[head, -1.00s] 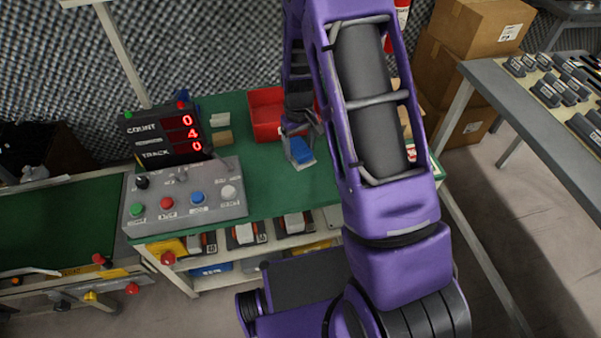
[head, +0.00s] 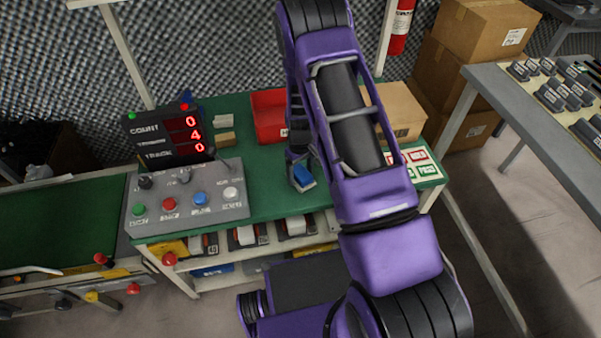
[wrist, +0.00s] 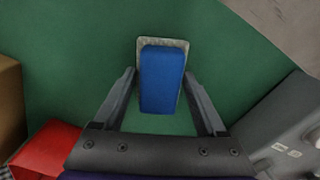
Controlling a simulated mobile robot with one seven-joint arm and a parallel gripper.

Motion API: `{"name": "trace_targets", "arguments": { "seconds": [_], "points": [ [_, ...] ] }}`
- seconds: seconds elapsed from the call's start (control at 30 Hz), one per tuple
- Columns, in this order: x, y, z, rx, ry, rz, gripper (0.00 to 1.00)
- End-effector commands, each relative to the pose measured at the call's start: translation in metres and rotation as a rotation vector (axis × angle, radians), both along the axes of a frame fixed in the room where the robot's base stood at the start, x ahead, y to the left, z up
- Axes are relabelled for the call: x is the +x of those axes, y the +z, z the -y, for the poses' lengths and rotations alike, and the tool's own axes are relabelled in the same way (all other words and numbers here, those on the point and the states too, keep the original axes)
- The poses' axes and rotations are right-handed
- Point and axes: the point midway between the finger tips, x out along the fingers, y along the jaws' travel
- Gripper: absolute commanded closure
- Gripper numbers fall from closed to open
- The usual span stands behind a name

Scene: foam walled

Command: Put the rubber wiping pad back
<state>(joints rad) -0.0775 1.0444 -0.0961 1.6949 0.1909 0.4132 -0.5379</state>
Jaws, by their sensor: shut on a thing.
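The rubber wiping pad is a blue block with a pale grey edge; it shows in the head view (head: 304,177) over the front part of the green bench top. In the wrist view, the pad (wrist: 161,80) lies lengthwise between the two fingers, its grey edge showing at the far end and sides. My gripper (wrist: 160,72) is shut on the pad. In the head view, my gripper (head: 301,168) points down at the bench, partly hidden by my purple arm. I cannot tell whether the pad touches the bench top.
A red bin (head: 270,127) stands behind the pad. A grey button panel (head: 187,210) and a counter display (head: 168,135) are to the left. A cardboard box (head: 402,112) and a card with red and green labels (head: 418,165) are to the right. Green bench top (head: 265,170) around the pad is clear.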

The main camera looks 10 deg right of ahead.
Motion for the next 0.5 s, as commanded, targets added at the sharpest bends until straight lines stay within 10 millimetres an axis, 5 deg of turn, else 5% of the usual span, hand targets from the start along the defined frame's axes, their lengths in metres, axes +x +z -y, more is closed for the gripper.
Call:
{"name": "trace_targets", "arguments": {
  "seconds": [0.3, 0.33, 0.5],
  "points": [
    [0.0006, -0.0038, 0.0, 0.001, -0.001, 0.002, 0.87],
    [0.0006, -0.0033, 0.0, 0.001, -0.001, 0.002, 0.24],
    [0.0005, -0.002, 0.0, 0.0, -0.001, 0.001, 0.0]
  ]
}}
